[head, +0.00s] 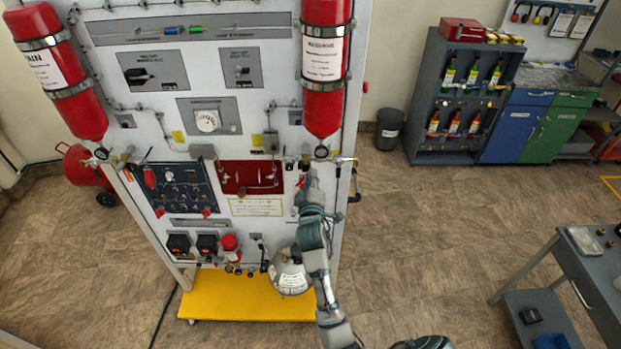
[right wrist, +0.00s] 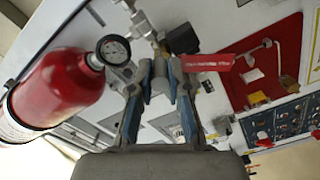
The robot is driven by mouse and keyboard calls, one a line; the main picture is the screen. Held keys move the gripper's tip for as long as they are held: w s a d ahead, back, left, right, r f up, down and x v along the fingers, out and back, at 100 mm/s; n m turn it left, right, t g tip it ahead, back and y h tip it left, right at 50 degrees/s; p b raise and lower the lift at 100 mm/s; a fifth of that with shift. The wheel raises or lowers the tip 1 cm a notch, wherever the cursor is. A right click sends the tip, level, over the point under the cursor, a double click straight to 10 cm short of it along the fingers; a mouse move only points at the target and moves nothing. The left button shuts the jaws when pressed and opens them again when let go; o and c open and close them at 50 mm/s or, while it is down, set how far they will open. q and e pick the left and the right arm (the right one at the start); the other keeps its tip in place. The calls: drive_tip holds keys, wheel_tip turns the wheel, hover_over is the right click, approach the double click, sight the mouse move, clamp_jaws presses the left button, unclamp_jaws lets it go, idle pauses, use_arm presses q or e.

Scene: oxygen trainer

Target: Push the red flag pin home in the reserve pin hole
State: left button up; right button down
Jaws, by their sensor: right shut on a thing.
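My right gripper (head: 308,178) reaches up to the valve fittings under the right-hand red cylinder (head: 323,70). In the right wrist view its two blue-edged fingers (right wrist: 163,72) are closed around a small part between their tips. The red flag (right wrist: 208,62) of the pin sticks out to the right from the fingertips. A small red patch by the gripper in the head view (head: 301,182) looks like the same flag. The pin's shaft and the reserve pin hole are hidden by the fingers and fittings, so I cannot tell how deep the pin sits. My left gripper is out of view.
A pressure gauge (right wrist: 113,50) and metal fittings sit close to the fingertips. A red recessed panel (head: 250,177) lies left of the gripper. A round silver mask-like unit (head: 290,275) hangs below, near my forearm.

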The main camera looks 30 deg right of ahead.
drive_tip(key=shift+w+a+r, duration=0.1)
drive_tip(key=shift+w+a, duration=0.05)
drive_tip(key=shift+a, duration=0.05)
drive_tip(key=shift+w+a+r, duration=0.1)
drive_tip(key=shift+w+a, duration=0.15)
drive_tip(key=shift+a, duration=0.15)
idle(0.6)
drive_tip(key=shift+x, duration=1.7)
idle(0.4)
drive_tip(key=c, duration=1)
unclamp_jaws()
drive_tip(key=shift+c, duration=0.2)
drive_tip(key=shift+s+a, duration=0.15)
drive_tip(key=shift+s, duration=0.05)
drive_tip(key=v, duration=1.1)
drive_tip(key=shift+s+a, duration=0.25)
